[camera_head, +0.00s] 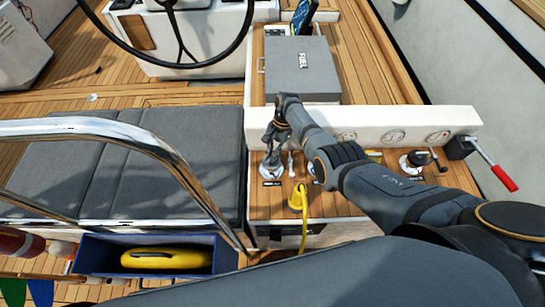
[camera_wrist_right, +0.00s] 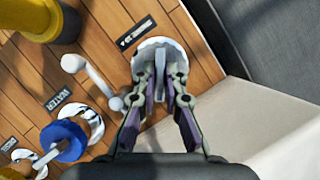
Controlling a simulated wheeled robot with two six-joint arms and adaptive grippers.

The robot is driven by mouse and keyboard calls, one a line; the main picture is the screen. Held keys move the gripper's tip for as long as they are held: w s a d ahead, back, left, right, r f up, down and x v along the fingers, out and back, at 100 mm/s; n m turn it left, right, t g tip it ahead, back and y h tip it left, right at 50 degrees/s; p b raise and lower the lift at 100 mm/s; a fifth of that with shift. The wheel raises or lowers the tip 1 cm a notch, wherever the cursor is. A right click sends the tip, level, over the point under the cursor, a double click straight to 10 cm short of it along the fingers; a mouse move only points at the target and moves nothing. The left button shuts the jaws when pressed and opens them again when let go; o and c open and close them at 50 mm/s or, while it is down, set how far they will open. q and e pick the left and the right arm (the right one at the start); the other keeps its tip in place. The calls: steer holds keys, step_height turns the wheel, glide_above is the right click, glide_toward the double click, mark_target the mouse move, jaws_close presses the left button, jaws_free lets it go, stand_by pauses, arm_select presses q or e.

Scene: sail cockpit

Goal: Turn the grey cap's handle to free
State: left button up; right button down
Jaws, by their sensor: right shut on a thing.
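The grey cap (camera_wrist_right: 148,48) sits in a round pale fitting on the wooden panel, beside a small black label (camera_wrist_right: 136,33). In the head view the cap (camera_head: 271,172) shows just below my right gripper (camera_head: 274,150), which reaches down onto it. In the wrist view my right gripper (camera_wrist_right: 162,80) has its two fingers on either side of the cap's upright handle and is shut on it. The fingers hide part of the handle, and its exact angle is hard to tell. My left gripper is in neither view.
A blue cap (camera_wrist_right: 64,140) by the WATER label and a white lever (camera_wrist_right: 90,72) are close beside the grey cap. A yellow plug (camera_head: 297,198) with a yellow cable stands in front. A white ledge (camera_head: 390,120) and grey FUEL box (camera_head: 301,68) lie behind; a cushioned seat (camera_head: 130,150) is left.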

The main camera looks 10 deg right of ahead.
steer(key=n+b, duration=0.1)
steer(key=n, duration=0.1)
steer(key=n+g+h+b, duration=0.1)
steer(key=n, duration=0.1)
steer(key=shift+w+a+f+b, duration=0.1)
steer(key=shift+a+f+b, duration=0.05)
steer(key=shift+b, duration=0.25)
steer(key=shift+n+h+b, duration=0.7)
steer(key=shift+n, duration=1)
steer(key=shift+g, duration=0.3)
steer(key=c, duration=1.4)
jaws_free()
steer(key=a+v, duration=0.1)
steer(key=v, duration=1.1)
steer(key=shift+d, duration=0.4)
